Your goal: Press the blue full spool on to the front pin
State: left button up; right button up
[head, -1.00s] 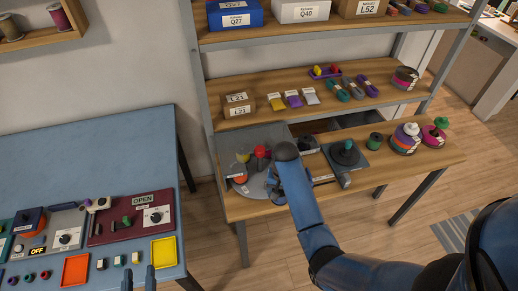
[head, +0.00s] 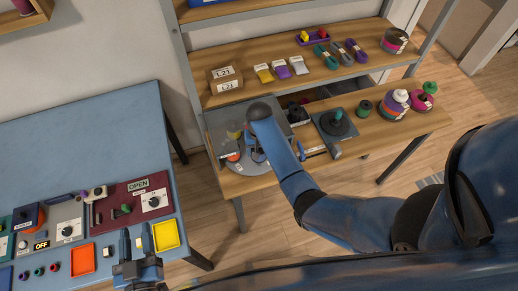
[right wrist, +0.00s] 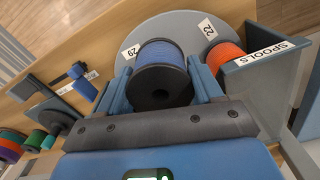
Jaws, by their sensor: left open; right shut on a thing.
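The blue full spool (right wrist: 160,55), with a black end flange, is between the two fingers of my right gripper (right wrist: 162,80) in the right wrist view. My right gripper is shut on it, over a round grey plate (right wrist: 125,38) with labels 29 and 22. I cannot tell whether the spool touches the plate. In the head view my right arm hides most of that gripper, above the grey plate on the wooden bench. I cannot make out the front pin. My left gripper (head: 136,241) is open and empty at the front edge of the blue table.
An orange spool (right wrist: 224,55) stands by label 22, beside a grey bin (right wrist: 265,85) marked SPOOLS. A grey board with a black disc and peg (head: 336,124) lies right of the plate. A yellow tray (head: 165,236) is beside my left gripper. Shelves rise behind the bench.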

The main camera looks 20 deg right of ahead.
jog(key=shift+f+b, duration=1.2)
jog(key=shift+f, duration=0.2)
jog(key=shift+f+b, duration=0.8)
jog(key=shift+f, duration=0.45)
jog(key=shift+f, duration=0.2)
jog(key=o, duration=1.3)
jog(key=shift+c, duration=0.2)
jog(key=shift+r+p, duration=3.05)
jog(key=shift+p, duration=0.15)
jog(key=shift+s+f, duration=0.1)
